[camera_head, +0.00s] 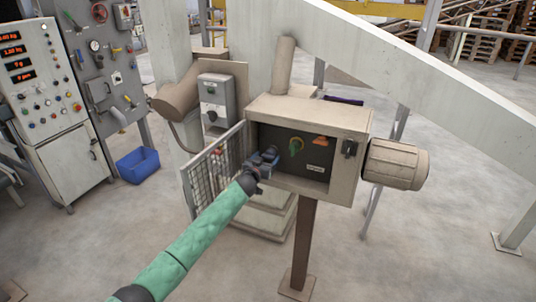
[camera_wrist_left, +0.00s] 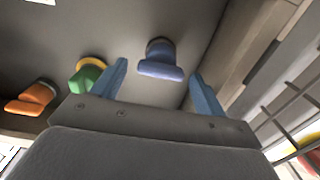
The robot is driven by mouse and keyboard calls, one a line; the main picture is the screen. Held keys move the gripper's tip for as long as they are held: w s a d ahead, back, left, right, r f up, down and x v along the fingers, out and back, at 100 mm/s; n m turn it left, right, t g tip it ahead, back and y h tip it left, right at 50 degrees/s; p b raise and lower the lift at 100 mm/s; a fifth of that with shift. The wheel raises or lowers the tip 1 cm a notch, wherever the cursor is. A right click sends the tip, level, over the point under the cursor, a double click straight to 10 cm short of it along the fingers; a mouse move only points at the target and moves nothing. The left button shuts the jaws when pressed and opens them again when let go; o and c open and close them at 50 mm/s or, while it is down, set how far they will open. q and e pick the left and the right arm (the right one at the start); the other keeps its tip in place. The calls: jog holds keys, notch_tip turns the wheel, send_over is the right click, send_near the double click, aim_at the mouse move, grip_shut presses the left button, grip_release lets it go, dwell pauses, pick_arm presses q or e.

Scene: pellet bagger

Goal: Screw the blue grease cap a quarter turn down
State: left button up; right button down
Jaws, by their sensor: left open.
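The blue grease cap (camera_wrist_left: 160,62) shows in the left wrist view, fixed to the dark back wall of the box, with a broad wing-like grip. My left gripper (camera_wrist_left: 161,88) is open, with one blue finger to each side of the cap in that view. The fingers appear apart from the cap. In the head view my left gripper (camera_head: 268,157) reaches into the open box (camera_head: 312,114), and I cannot clearly tell the blue cap from the fingers there. My right gripper is not in view.
A green cap (camera_head: 296,146) with a yellow collar and an orange cap (camera_head: 320,140) sit to the right of my gripper in the head view. An open mesh door (camera_head: 211,168) stands close to my left arm. A motor (camera_head: 396,164) juts from the box's right side.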

aim_at(270, 154)
pick_arm(q)
jog(key=shift+x, duration=1)
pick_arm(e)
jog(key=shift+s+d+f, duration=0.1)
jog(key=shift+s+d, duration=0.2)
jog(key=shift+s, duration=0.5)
pick_arm(q)
jog(key=c, duration=1)
jog(key=shift+f+m, duration=0.1)
jog(key=shift+m, duration=0.2)
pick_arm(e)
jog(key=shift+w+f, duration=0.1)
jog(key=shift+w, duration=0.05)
pick_arm(q)
jog(key=m+b, duration=0.1)
jog(key=m, duration=0.2)
jog(key=shift+d+m+b, duration=0.15)
jog(key=shift+m+b, duration=0.65)
jog(key=shift+m, duration=0.9)
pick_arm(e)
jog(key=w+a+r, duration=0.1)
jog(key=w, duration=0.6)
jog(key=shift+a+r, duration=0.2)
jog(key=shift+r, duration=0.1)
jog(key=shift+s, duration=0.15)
